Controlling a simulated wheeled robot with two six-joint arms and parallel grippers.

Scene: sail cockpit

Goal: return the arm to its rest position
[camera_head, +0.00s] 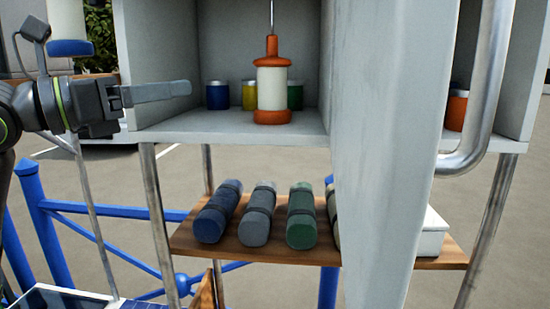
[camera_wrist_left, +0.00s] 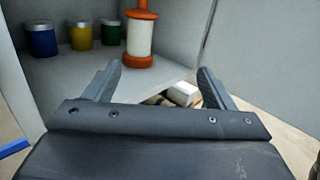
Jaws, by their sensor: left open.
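My left gripper (camera_head: 155,92) comes in from the left in the head view, beside the left wall of a grey open-fronted cabinet (camera_head: 235,137). In the left wrist view its two fingers (camera_wrist_left: 158,85) are spread apart with nothing between them. An orange and white spool-shaped object (camera_head: 271,88) stands upright on the cabinet floor, under a thin rod or line; it also shows in the left wrist view (camera_wrist_left: 140,35), beyond the fingers and apart from them. My right gripper is not in view.
Blue (camera_head: 217,95), yellow (camera_head: 249,95) and green (camera_head: 295,95) jars stand inside the cabinet. A large grey panel (camera_head: 385,140) with a metal handle (camera_head: 488,90) blocks the right. Below, a wooden shelf (camera_head: 270,254) holds several rolls and a white box (camera_head: 432,238). Blue railings (camera_head: 45,225) stand lower left.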

